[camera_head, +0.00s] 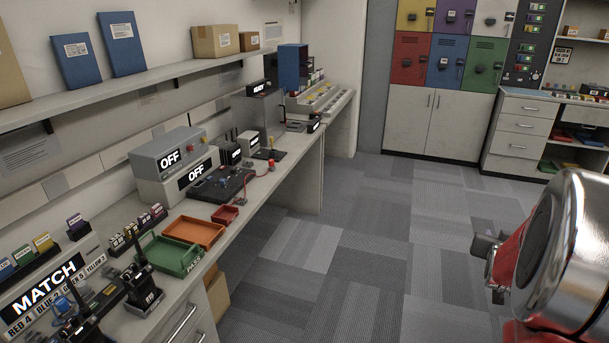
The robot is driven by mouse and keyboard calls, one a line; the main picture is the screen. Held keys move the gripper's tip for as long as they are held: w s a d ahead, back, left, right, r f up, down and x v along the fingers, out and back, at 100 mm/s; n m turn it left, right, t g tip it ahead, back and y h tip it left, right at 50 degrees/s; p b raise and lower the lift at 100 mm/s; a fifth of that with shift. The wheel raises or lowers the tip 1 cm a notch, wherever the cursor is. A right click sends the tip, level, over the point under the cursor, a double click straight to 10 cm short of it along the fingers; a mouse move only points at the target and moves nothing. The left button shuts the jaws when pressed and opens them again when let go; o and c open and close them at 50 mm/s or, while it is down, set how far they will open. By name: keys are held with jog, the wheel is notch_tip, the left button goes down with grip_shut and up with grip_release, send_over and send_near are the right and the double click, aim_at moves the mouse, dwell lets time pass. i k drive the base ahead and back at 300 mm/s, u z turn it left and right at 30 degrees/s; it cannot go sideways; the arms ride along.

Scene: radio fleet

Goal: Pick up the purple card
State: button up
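A small purple card (75,222) appears to stand in a dark holder on the left counter, behind the MATCH sign. Another small purplish card (157,209) stands at the right end of a short row of cards farther along the counter. Both are small, and I cannot tell which one the task means. My arm fills the right edge of the view, and a dark metal part that seems to be my gripper (488,248) is over the floor, far from the cards. Its fingers are not clear, and I cannot tell whether it is open.
The counter (272,192) runs along the left wall under a shelf (120,84). A green tray (172,256), an orange tray (194,231), a small red tray (225,215) and a radio (143,284) stand on it. Coloured lockers (409,58) stand at the back. The carpet floor is clear.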

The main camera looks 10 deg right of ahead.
aim_at(75, 221)
jog(key=i, duration=1.6)
jog(key=u, duration=3.45)
